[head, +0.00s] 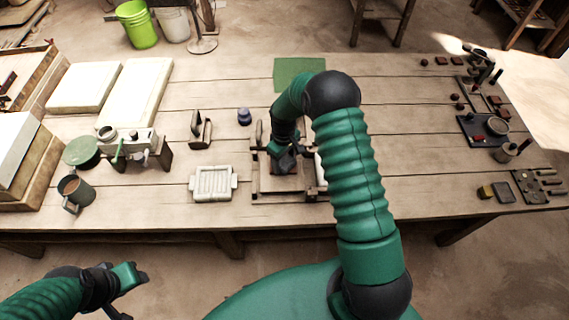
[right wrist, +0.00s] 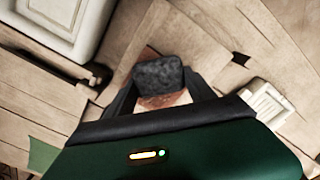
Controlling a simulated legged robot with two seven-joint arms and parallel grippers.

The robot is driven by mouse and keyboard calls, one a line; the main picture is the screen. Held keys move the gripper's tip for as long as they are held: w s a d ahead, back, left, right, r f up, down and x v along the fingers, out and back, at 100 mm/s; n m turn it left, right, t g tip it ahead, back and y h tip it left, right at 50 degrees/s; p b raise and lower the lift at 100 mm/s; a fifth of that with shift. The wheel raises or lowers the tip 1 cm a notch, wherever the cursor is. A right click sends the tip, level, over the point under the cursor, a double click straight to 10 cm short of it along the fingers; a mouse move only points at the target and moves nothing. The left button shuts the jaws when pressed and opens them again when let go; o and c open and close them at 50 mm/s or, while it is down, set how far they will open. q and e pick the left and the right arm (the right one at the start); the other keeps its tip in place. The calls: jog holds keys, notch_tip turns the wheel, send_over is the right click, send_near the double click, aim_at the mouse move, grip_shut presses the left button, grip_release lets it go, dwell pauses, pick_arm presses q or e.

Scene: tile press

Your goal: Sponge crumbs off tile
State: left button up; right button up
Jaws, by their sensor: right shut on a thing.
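My right gripper (head: 284,165) reaches down over the wooden press frame (head: 262,193) in the middle of the table. In the right wrist view, the gripper (right wrist: 160,88) is shut on a dark grey, rough sponge (right wrist: 158,72). A reddish-brown tile (right wrist: 165,100) shows just below the sponge, between the fingers. I cannot tell whether the sponge touches it, and crumbs are too small to make out. The arm and gripper hide most of the tile in the head view. My left gripper (head: 132,290) hangs at the lower left, off the table; its jaws are unclear.
A mug (head: 74,190) stands at the left; tools and a plate with slots (head: 530,188) lie at the right. The table's middle right is clear.

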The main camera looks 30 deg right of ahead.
jog(key=shift+a, duration=0.35)
jog(key=shift+s+a+p, duration=0.25)
jog(key=shift+a+p, duration=0.25)
jog(key=shift+a, duration=0.15)
jog(key=shift+r, duration=0.1)
notch_tip(320, 180, up, 8)
jog(key=p, duration=0.6)
